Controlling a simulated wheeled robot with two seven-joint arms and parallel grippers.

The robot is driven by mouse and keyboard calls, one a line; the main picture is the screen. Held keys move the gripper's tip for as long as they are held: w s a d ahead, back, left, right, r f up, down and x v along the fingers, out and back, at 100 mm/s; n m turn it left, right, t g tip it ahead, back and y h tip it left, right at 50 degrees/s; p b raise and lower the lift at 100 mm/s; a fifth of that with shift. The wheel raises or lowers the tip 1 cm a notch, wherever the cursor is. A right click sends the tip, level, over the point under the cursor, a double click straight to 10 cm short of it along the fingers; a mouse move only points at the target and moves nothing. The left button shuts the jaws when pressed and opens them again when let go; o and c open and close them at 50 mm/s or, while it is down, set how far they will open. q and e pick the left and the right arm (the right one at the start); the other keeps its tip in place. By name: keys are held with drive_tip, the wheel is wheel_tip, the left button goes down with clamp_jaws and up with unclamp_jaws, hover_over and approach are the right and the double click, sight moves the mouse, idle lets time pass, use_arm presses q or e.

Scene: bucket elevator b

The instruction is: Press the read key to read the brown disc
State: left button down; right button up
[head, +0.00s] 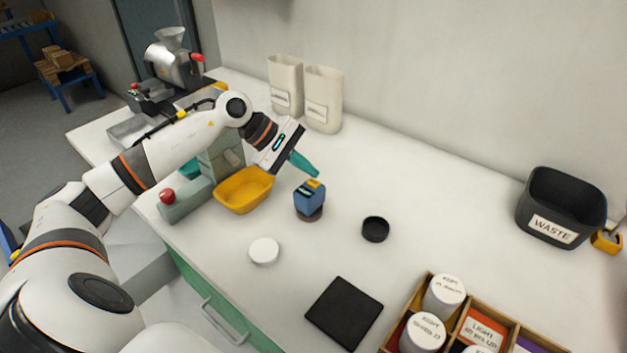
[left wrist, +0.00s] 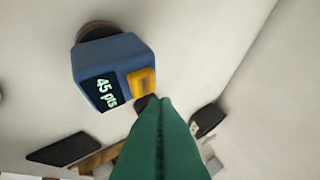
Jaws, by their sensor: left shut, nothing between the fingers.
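The blue reader (head: 308,201) stands on the brown disc (head: 312,216) on the white bench. The disc's dark brown edge also shows behind the reader in the left wrist view (left wrist: 97,29). The reader's display (left wrist: 103,91) reads "45 pts", and its yellow read key (left wrist: 142,82) sits beside the display. My left gripper (head: 315,173) is shut and empty, with its teal fingers pointing down just above the reader. In the left wrist view the fingertips (left wrist: 152,101) appear close to the key; I cannot tell whether they touch it. My right gripper is not in view.
A yellow tray (head: 243,190) lies left of the reader, beside a grey unit with a red button (head: 167,196). A white lid (head: 264,251), a black round dish (head: 375,229) and a black mat (head: 344,312) lie nearby. The waste bin (head: 561,206) stands at the right.

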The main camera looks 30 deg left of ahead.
sight(307, 182)
use_arm(q)
drive_tip(key=shift+r+p, duration=1.05)
drive_tip(key=shift+r, duration=1.45)
